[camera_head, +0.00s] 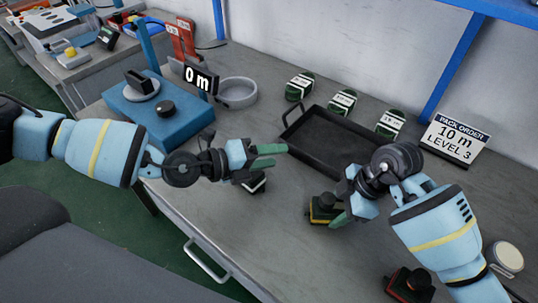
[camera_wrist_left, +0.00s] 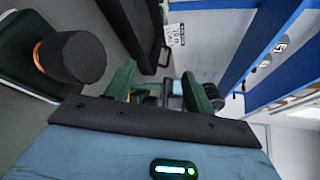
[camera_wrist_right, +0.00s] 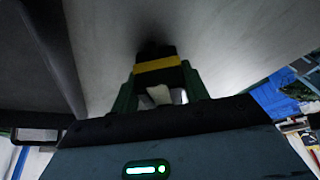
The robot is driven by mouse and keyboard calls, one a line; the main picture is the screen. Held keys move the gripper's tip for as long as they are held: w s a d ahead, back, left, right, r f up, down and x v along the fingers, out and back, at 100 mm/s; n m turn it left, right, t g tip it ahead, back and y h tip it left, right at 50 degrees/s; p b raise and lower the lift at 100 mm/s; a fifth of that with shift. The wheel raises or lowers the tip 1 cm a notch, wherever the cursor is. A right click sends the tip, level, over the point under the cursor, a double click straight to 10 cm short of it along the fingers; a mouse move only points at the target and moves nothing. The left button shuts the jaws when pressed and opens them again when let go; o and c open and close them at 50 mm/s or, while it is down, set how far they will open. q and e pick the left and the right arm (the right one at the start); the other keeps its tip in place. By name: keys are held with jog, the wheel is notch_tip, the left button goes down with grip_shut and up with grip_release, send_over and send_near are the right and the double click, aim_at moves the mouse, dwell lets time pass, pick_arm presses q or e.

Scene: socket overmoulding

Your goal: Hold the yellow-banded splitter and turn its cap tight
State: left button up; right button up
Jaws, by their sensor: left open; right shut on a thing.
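The yellow-banded splitter (camera_head: 322,210) is a small dark block with a yellow stripe on the bench, in front of the black tray. My right gripper (camera_head: 340,208) is shut on it; in the right wrist view its yellow band (camera_wrist_right: 157,64) shows between the green fingers (camera_wrist_right: 158,92). A small pale piece (camera_wrist_right: 160,95) shows below the band. The cap is not clear in any view. My left gripper (camera_head: 270,156) is open and empty, to the left of the splitter and above the bench; its two green fingers (camera_wrist_left: 160,90) stand apart in the left wrist view.
A dark unit (camera_head: 254,184) lies below my left gripper. A red-banded unit (camera_head: 409,284) lies at the front right. The black tray (camera_head: 345,165), several green-and-white coils (camera_head: 343,102), a blue machine (camera_head: 150,108) and a "10 m LEVEL 3" sign (camera_head: 455,137) stand behind.

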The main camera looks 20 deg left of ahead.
pick_arm(q)
jog(key=shift+c, duration=1.2)
jog(key=n+g+y, duration=0.1)
jog(key=n, duration=2.1)
send_near(327, 198)
jog(key=x, duration=1)
jog(key=shift+w+d+f, duration=0.1)
